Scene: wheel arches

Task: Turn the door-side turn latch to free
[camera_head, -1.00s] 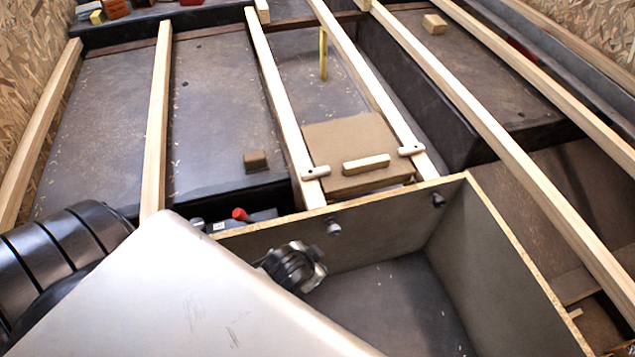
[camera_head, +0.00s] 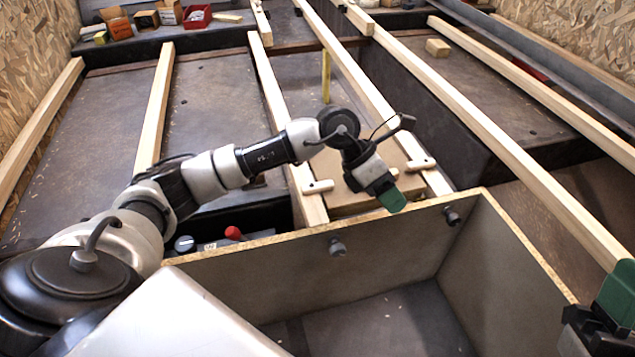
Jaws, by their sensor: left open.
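Two small pale wooden turn latches sit on the battens beside a brown hatch panel (camera_head: 345,202). The left latch (camera_head: 318,187) and the right latch (camera_head: 421,164) both lie crosswise, reaching from their battens over the panel's edges. I cannot tell which is door-side. My left gripper (camera_head: 391,199), with green fingertips, is open and empty, pointing down over the panel's right part, between the latches and nearer the right one.
An open grey-walled box (camera_head: 290,265) with knobs on its inner wall stands in front of the panel. Long pale battens (camera_head: 155,110) run away across the floor. A yellow upright strip (camera_head: 326,77) stands behind. Small boxes and a red bin (camera_head: 197,16) sit at the back left.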

